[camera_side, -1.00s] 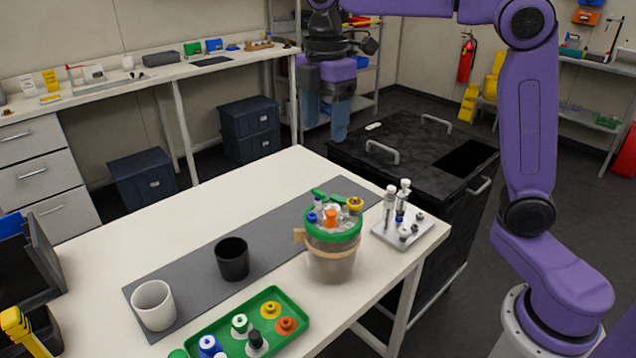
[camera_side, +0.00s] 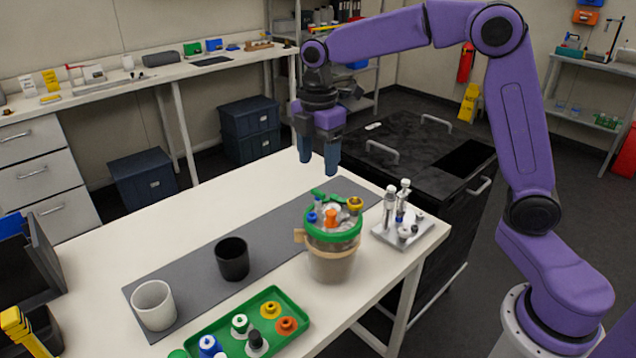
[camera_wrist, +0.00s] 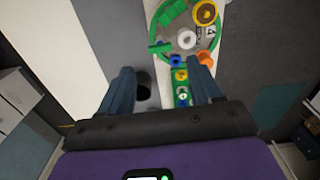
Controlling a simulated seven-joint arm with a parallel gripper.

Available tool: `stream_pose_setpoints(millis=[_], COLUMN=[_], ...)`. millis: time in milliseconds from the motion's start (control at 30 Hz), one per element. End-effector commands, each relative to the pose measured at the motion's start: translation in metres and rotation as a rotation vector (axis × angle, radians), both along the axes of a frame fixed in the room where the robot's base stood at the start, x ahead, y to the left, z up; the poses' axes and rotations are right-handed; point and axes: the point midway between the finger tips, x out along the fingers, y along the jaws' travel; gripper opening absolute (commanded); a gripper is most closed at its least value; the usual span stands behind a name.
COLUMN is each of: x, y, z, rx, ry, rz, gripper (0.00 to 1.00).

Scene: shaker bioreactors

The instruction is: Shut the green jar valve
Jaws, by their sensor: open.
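The jar (camera_side: 331,262) stands on the grey mat near the table's right end, with a green ring lid and a tan band around it. On its lid are a green valve handle (camera_side: 325,195), a yellow cap (camera_side: 355,204), an orange cap (camera_side: 331,217) and a blue cap (camera_side: 312,217). The lid and green handle (camera_wrist: 160,46) also show at the top of the wrist view. My gripper (camera_side: 319,170) is open and empty, pointing down above and behind the jar, apart from it. Its fingers also show in the wrist view (camera_wrist: 163,88).
A green tray (camera_side: 225,343) with several coloured caps lies at the front. A black cup (camera_side: 232,260) and a white cup (camera_side: 153,304) stand on the mat (camera_side: 195,272) to the left. A metal stand with vials (camera_side: 411,232) is right of the jar. The table's left back is clear.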

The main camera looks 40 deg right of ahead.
Motion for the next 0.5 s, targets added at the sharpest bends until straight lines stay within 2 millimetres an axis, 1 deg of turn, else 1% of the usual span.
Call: stream_pose_setpoints(millis=[33, 200, 333, 500], x=[-0.001, -0.001, 0.000, 0.000], y=[-0.001, -0.001, -0.001, 0.000], z=[-0.010, -0.039, -0.053, -0.063], rx=[-0.002, -0.002, -0.001, 0.000], ry=[0.005, 0.004, 0.002, 0.000], rz=[-0.001, -0.001, -0.002, 0.000], gripper=[0.64, 0.64, 0.64, 0.64])
